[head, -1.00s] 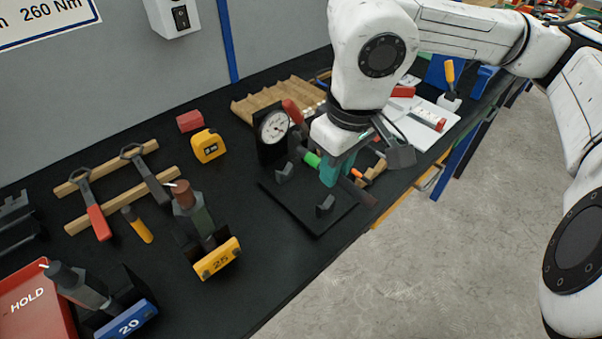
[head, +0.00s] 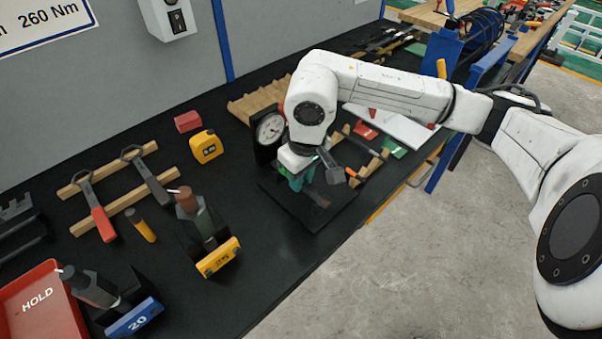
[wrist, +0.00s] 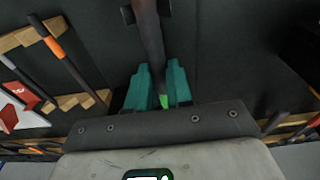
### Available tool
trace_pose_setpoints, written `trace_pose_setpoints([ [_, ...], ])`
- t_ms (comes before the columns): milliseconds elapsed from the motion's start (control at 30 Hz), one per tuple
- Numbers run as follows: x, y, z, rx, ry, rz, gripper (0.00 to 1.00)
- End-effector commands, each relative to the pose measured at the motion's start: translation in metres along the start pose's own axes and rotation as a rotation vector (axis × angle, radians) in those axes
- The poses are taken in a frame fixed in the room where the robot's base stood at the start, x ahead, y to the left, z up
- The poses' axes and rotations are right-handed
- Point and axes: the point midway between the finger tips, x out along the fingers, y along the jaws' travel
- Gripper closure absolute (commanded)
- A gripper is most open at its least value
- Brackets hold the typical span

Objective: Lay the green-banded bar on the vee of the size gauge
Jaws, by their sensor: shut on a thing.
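The size gauge is a black plate (head: 290,207) with an upright dial (head: 270,129) at its back left. My gripper (head: 297,181) is over this plate, its teal fingers pointing down. In the wrist view my gripper (wrist: 158,88) is shut on the green-banded bar (wrist: 150,40), a dark brown rod; a bit of green shows between the fingers. The bar's far end runs between two small dark vee blocks (wrist: 127,15). In the head view the bar's reddish end (head: 317,199) shows low over the plate. Whether it touches the vee is unclear; the fingers and arm hide much.
Wooden racks with bars (head: 365,155) lie right of the gauge. A yellow tape measure (head: 206,146) and a red block (head: 188,122) lie to its left. A yellow-fronted holder labelled 25 (head: 218,258) stands front left. The bench's front edge is close to the plate.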

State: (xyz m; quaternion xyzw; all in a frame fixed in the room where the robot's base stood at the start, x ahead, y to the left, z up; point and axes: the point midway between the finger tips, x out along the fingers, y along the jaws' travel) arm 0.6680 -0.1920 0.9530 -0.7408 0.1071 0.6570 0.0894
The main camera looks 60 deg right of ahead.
Motion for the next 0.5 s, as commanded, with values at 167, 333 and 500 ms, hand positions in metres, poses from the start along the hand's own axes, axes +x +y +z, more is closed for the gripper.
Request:
trace_pose_setpoints([
  [167, 0.0028, -0.0002, 0.0002, 0.0, 0.001, 0.0, 1.0],
  [333, 0.0032, -0.0001, 0.0002, 0.0, 0.001, 0.0, 1.0],
  [500, 0.0065, 0.0001, 0.0004, -0.001, 0.002, 0.001, 1.0],
])
